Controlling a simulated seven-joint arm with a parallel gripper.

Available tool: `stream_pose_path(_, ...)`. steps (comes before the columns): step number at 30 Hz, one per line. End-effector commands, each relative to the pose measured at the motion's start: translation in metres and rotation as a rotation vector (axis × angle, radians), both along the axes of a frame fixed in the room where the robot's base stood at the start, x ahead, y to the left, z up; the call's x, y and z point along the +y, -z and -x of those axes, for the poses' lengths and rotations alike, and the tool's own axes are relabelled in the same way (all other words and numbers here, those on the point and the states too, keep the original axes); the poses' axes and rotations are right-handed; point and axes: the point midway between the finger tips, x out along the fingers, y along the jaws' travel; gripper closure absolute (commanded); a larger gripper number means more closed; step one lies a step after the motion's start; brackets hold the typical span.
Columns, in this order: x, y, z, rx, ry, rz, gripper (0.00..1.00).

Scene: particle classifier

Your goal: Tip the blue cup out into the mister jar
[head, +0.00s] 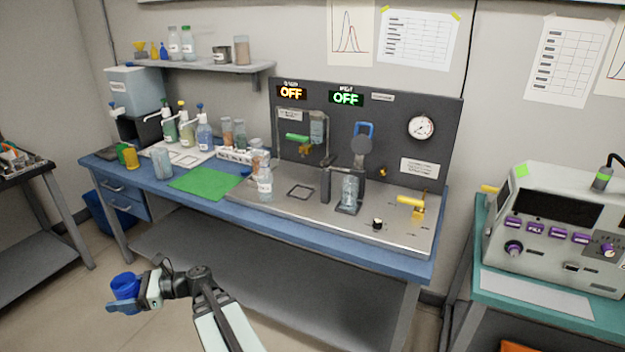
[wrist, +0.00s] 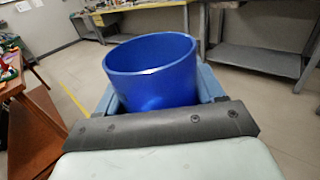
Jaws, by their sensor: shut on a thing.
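The blue cup (head: 124,284) is upright in my gripper (head: 126,303), low at the front left, over the floor and well away from the bench. In the wrist view the cup (wrist: 155,82) stands between the two fingers of my gripper (wrist: 160,98), which are shut on it. Its rim and upper inner wall show; its contents are hidden. I cannot tell for sure which vessel is the mister jar. A clear jar (head: 349,191) stands in a dark holder on the steel deck, and another clear jar (head: 317,128) is mounted on the back panel by a green handle.
The blue bench (head: 130,177) carries a green mat (head: 208,183), bottles, and a loose clear jar (head: 265,186) on the steel deck's left part. A yellow valve (head: 411,201) stands at the right. Two panel signs read OFF. Open floor lies between my gripper and the bench.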

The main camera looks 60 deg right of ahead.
Motion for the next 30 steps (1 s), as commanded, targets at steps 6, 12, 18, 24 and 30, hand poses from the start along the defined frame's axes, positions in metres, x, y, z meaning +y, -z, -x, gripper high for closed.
stream_pose_path(6, 0.027, 0.003, 0.002, 0.0, -0.04, -0.001, 0.71)
stream_pose_path(12, 0.041, 0.005, 0.003, -0.001, -0.062, -0.002, 0.71)
stream_pose_path(18, 0.043, 0.003, 0.004, -0.001, -0.066, -0.002, 0.71)
stream_pose_path(24, 0.03, 0.0, 0.003, -0.001, -0.045, -0.001, 0.71)
stream_pose_path(30, 0.009, -0.004, 0.003, -0.001, -0.015, -0.001, 0.71)
